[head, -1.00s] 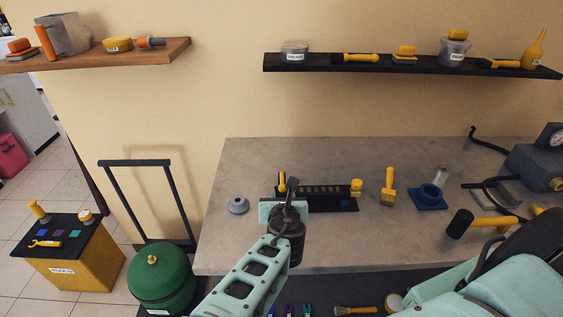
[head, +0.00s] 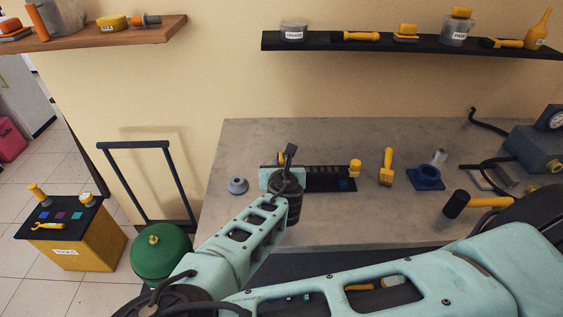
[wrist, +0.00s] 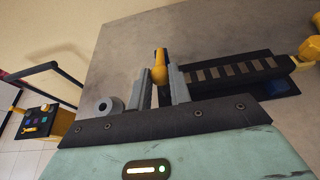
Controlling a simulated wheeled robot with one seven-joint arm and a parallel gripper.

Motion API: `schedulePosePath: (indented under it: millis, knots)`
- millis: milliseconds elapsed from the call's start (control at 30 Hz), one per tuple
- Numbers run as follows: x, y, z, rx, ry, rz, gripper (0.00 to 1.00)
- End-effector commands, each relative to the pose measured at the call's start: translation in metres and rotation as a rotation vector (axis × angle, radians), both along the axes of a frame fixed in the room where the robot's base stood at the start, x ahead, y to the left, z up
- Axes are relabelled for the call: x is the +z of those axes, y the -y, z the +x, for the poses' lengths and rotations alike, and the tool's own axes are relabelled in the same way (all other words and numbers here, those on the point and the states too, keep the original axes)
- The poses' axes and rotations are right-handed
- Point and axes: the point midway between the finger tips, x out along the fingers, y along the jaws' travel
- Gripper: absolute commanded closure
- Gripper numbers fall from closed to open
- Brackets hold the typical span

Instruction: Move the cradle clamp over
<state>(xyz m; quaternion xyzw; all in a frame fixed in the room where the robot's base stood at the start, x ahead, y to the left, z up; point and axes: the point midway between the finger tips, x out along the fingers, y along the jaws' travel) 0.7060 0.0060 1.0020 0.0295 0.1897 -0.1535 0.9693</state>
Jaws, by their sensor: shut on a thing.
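The black cradle (head: 330,184) lies on the grey bench, a long slotted rail with a blue patch near its right end; it also shows in the wrist view (wrist: 228,88). A yellow knob (head: 355,166) stands at its right end. At its left end is the clamp's upright yellow handle (wrist: 160,66), whose top just shows in the head view (head: 281,156). My gripper (wrist: 163,84) is shut on this handle, one grey finger on either side. In the head view my gripper (head: 284,172) hides the clamp's lower part and the rail's left end.
A grey ring-shaped piece (head: 238,186) sits left of the cradle. To the right are a yellow brush-like tool (head: 387,168), a blue holder (head: 427,178) and a black-headed mallet (head: 478,203). A dark shelf (head: 375,47) hangs above the back. Bare bench lies in front of the cradle.

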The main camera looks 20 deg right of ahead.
Motion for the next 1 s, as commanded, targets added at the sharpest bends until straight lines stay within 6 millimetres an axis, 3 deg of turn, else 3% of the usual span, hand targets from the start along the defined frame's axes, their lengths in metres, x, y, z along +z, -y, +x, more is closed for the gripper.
schedulePosePath:
  millis: [67, 467, 1000]
  knots:
    - [0.008, 0.0, 0.003, 0.0, 0.004, 0.002, 0.93]
    - [0.009, 0.001, 0.004, 0.0, 0.005, 0.002, 0.93]
    - [0.03, 0.006, 0.019, 0.0, 0.005, 0.002, 0.93]
